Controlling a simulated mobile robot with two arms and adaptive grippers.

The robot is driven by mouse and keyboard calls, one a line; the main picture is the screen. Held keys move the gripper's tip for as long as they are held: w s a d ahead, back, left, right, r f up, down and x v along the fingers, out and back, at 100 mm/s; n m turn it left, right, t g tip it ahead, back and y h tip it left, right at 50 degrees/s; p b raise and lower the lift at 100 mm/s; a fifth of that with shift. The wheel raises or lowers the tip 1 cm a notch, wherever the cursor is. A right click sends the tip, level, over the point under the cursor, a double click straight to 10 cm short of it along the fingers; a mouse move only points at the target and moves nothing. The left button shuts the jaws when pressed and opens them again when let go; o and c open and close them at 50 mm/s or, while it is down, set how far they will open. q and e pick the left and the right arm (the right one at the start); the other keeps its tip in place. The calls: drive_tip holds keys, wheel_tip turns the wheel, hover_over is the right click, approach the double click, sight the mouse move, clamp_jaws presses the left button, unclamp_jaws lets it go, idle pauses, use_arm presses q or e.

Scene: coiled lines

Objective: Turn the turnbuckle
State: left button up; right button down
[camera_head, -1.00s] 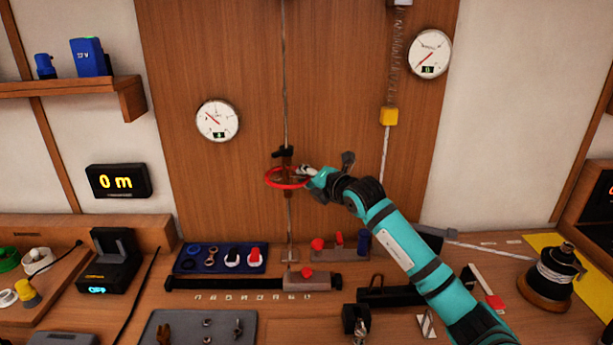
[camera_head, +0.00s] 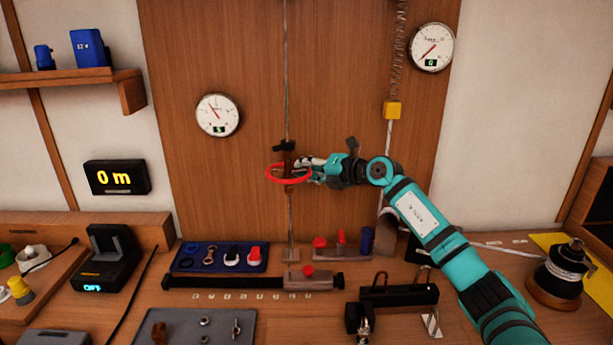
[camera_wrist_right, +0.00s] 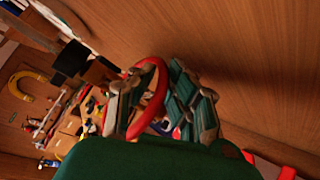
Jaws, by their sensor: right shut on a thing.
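The turnbuckle (camera_head: 289,160) hangs upright on a taut vertical line in front of the wooden panel. A red ring handwheel (camera_head: 272,179) sits around it, roughly level. My right gripper (camera_head: 308,171) reaches in from the right and is shut on the ring's right side. In the right wrist view the red ring (camera_wrist_right: 154,98) passes between the two fingers (camera_wrist_right: 160,108). My fingers hide part of the ring's right side. A round gauge (camera_head: 218,115) is on the panel left of the line. My left gripper is not in view.
Below stand a rail with a red knob (camera_head: 308,271), a blue tool tray (camera_head: 220,257) and a grey tray (camera_head: 196,327). The panel left of the ring is clear.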

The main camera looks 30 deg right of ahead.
drive_tip(key=shift+w+f+n+g+y+b, duration=0.1)
drive_tip(key=shift+w+n+g+y+b, duration=0.15)
drive_tip(key=shift+n+y, duration=0.2)
drive_tip(key=shift+w+f+n+g+y+b, duration=0.1)
drive_tip(key=shift+n+g+y+b, duration=0.1)
drive_tip(key=shift+n+g+y, duration=0.25)
drive_tip(key=c, duration=1.5)
unclamp_jaws()
drive_tip(key=shift+o, duration=0.6)
drive_tip(key=shift+r, duration=0.1)
drive_tip(key=shift+t, duration=0.3)
